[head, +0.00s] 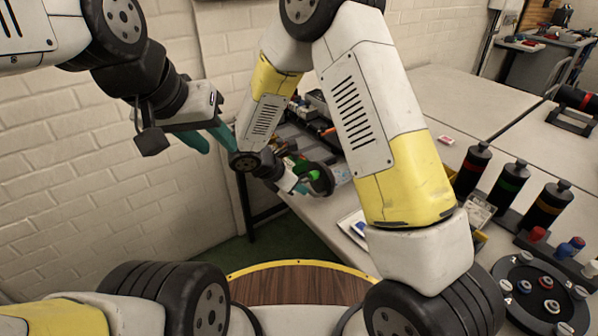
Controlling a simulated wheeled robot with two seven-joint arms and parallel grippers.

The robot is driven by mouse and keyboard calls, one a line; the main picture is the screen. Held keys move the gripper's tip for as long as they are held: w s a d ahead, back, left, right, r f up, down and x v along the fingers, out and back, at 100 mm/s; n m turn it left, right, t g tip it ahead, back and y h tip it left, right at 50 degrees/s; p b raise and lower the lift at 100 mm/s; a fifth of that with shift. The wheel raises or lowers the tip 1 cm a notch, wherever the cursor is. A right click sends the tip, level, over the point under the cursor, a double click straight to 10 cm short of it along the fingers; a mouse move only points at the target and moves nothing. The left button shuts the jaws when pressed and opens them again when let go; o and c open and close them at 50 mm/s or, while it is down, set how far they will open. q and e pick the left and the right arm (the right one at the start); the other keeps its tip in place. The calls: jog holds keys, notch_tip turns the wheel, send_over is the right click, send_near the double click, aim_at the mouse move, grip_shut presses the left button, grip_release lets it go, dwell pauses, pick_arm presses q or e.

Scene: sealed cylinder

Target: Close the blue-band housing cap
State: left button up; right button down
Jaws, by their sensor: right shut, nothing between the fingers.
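No blue-banded housing or its cap can be made out for certain. My right gripper (301,186) is shut and empty near that ring and a green object (306,170).
A round dark tray (520,309) with several small labelled pieces is at the lower right, near red and blue small caps (572,246). A red-banded black cylinder (578,99) rests on a stand at the far right. The table's (465,95) back middle is mostly clear.

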aim_at(320, 165)
jog(key=w+d, duration=0.3)
jog(key=d, duration=0.1)
jog(key=w+d, duration=0.3)
jog(key=d, duration=0.2)
jog(key=w+d, duration=0.4)
jog(key=shift+d, duration=0.35)
jog(key=shift+s+a, duration=0.2)
jog(key=shift+a, duration=0.05)
jog(key=s+a+r, duration=0.1)
jog(key=a, duration=0.1)
jog(key=s+a+r, duration=0.1)
jog(key=s, duration=0.1)
jog(key=shift+a+r, duration=0.2)
jog(key=shift+a, duration=0.2)
jog(key=v, duration=0.8)
jog(key=s+d+r+m+y, duration=0.3)
jog(key=s+r+m, duration=0.6)
jog(key=s+m, duration=0.3)
jog(key=s+d+r+m+t+y, duration=0.1)
jog(key=s+d+r+m+y, duration=0.3)
jog(key=s+r+m, duration=0.6)
jog(key=s+m+y, duration=0.1)
jog(key=s+m, duration=0.1)
jog(key=s, duration=0.1)
jog(key=shift+d+r+m+t+y, duration=0.2)
jog(key=shift+d+m+t+y, duration=0.1)
jog(key=shift+m, duration=0.1)
